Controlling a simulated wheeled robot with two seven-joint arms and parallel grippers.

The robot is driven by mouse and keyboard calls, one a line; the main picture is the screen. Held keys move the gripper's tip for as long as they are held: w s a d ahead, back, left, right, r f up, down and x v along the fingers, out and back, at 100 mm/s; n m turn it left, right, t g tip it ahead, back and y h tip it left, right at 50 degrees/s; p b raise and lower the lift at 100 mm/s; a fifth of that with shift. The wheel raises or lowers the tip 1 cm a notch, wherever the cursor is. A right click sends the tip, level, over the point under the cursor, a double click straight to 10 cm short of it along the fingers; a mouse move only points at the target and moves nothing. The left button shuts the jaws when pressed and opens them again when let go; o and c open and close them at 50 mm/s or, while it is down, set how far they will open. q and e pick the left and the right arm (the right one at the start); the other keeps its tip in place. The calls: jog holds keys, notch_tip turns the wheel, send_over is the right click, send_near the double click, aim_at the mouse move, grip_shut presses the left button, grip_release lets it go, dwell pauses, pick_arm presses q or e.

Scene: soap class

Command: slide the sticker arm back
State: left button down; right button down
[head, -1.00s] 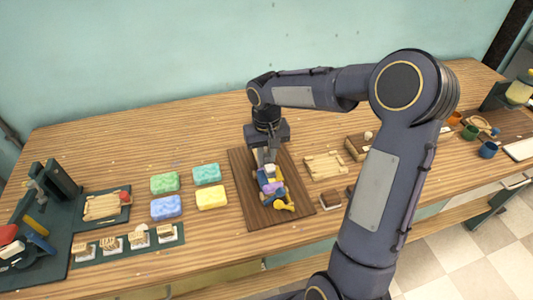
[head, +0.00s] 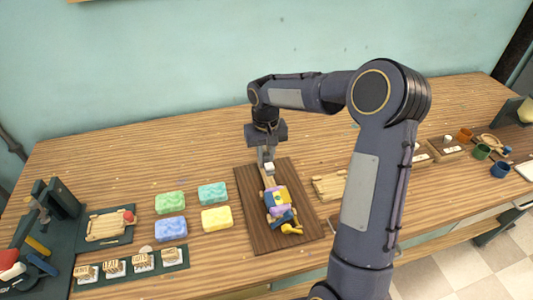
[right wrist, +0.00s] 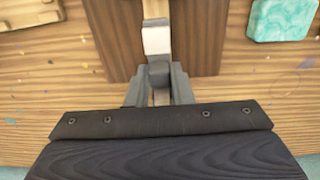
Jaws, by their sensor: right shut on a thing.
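The sticker device (head: 279,203), a cluster of purple, yellow and blue parts, lies on a dark wooden board (head: 250,222) in the head view. Its sticker arm has a pale block (head: 269,168) near the board's back edge. This pale block also shows in the right wrist view (right wrist: 156,40), on a narrow wooden bar. My right gripper (head: 266,158) reaches down from behind and is shut on the arm's back end. In the right wrist view my gripper (right wrist: 159,82) hides most of the gripped part. My left gripper is not in view.
Several coloured soap bars, including a yellow one (head: 217,218), lie left of the board. A wooden tray (head: 328,188) is to its right. A green rack of small blocks (head: 175,258) sits front left. The table behind the board is clear.

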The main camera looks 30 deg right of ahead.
aim_at(266, 153)
jog(key=c, duration=1.3)
grip_release()
jog(key=shift+w, duration=0.35)
jog(key=shift+s+r, duration=0.1)
jog(key=shift+r, duration=0.05)
notch_tip(266, 153, up, 7)
jog(key=shift+r, duration=0.3)
